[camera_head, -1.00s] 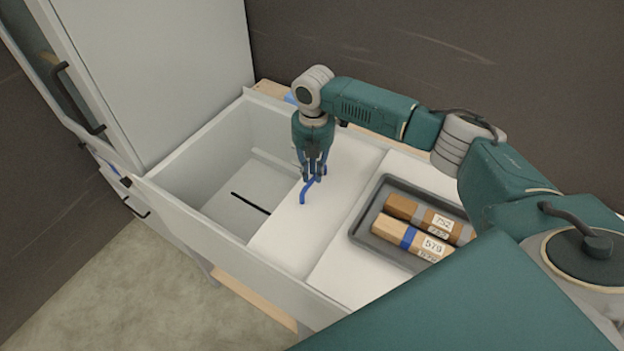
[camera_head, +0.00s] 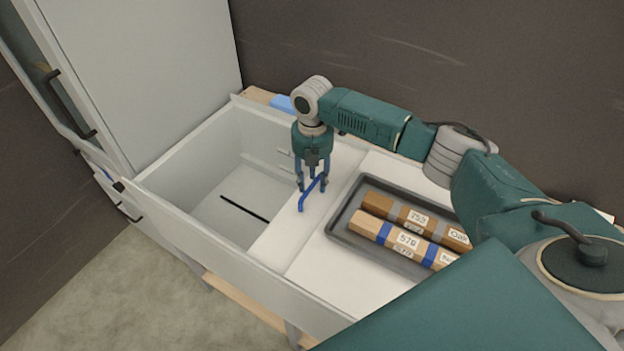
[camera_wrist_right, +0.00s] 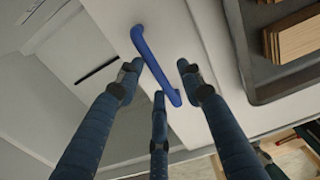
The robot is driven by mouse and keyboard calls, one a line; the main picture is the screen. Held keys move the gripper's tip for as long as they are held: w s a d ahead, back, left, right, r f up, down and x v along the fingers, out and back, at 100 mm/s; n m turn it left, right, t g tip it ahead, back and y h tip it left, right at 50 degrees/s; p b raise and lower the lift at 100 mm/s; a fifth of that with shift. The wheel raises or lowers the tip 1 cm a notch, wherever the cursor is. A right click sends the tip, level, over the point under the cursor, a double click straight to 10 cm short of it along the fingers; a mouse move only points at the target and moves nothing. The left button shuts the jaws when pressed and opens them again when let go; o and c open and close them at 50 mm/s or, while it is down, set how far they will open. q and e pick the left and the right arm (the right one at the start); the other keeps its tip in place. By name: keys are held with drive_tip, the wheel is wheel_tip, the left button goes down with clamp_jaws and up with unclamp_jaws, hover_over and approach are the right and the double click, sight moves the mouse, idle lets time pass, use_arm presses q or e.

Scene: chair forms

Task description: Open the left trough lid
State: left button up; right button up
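The left trough lid (camera_head: 275,243) is a flat white panel with a blue bar handle (camera_head: 306,199). It lies to the right, partly overlapping the right half of the trough, so the left part of the trough (camera_head: 217,203) is uncovered. My right gripper (camera_head: 312,188) is over the handle with its fingers spread. In the right wrist view the blue handle (camera_wrist_right: 155,65) lies between the open fingers, with gaps beside it. My left gripper is not in view.
A grey tray (camera_head: 339,222) with several labelled wooden blocks (camera_head: 402,238) rests on the right cover (camera_head: 335,272). A tall white cabinet (camera_head: 150,70) stands at the left. A dark wall (camera_head: 430,60) runs behind the trough.

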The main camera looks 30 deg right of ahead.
wheel_tip(320, 180, up, 12)
idle(0.5)
drive_tip(key=shift+f, duration=0.1)
